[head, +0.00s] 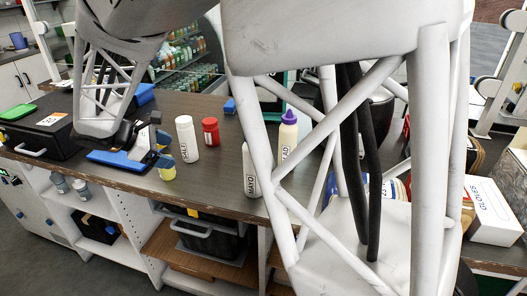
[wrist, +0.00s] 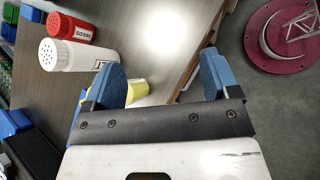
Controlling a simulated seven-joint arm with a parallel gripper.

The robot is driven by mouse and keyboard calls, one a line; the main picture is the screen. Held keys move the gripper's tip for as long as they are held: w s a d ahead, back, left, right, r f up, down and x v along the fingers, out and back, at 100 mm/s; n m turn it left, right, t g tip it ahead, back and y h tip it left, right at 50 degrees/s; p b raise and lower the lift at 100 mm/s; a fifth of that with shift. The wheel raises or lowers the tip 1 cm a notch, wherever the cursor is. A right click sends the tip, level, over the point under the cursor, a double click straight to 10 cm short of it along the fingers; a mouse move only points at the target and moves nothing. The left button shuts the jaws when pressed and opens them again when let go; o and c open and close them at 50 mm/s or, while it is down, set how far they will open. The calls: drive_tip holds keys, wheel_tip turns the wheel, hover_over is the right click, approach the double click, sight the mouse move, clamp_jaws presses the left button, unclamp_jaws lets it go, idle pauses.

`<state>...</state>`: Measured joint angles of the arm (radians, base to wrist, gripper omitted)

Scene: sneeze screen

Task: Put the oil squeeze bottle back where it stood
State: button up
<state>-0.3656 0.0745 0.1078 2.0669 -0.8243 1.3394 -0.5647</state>
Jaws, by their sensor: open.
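A yellow object (head: 167,173), perhaps the oil squeeze bottle, shows at the counter's front edge right by my gripper (head: 153,146) in the head view. In the wrist view the yellow object (wrist: 136,91) is partly hidden behind the left finger, and no label on it is readable. My gripper (wrist: 161,62) is open, with its blue fingers apart and nothing visible held between them. A white bottle marked MAYO (head: 251,181) and a cream bottle with a purple cap (head: 287,136) stand to the right, partly behind a white lattice structure.
A white shaker marked SALT (head: 187,140) and a red shaker (head: 210,132) stand close to my gripper; both also show in the wrist view. A black box (head: 45,130) is at the left, a white glove box (head: 492,210) at the right. Counter between the shakers and MAYO is bare.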

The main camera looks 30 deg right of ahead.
drive_tip(key=s+d+m+y, duration=0.3)
drive_tip(key=s+m, duration=0.2)
drive_tip(key=s, duration=0.5)
drive_tip(key=s+d+r+m+t+y, duration=0.1)
drive_tip(key=s+d+m+y, duration=0.2)
drive_tip(key=s, duration=0.8)
drive_tip(key=s+d+r+m+t+y, duration=0.1)
drive_tip(key=s+d+m+y, duration=0.2)
drive_tip(key=s+m, duration=0.4)
drive_tip(key=s+d, duration=0.1)
drive_tip(key=s, duration=0.3)
drive_tip(key=shift+d+r+y, duration=0.2)
drive_tip(key=shift+r+y, duration=0.05)
drive_tip(key=shift+y, duration=0.15)
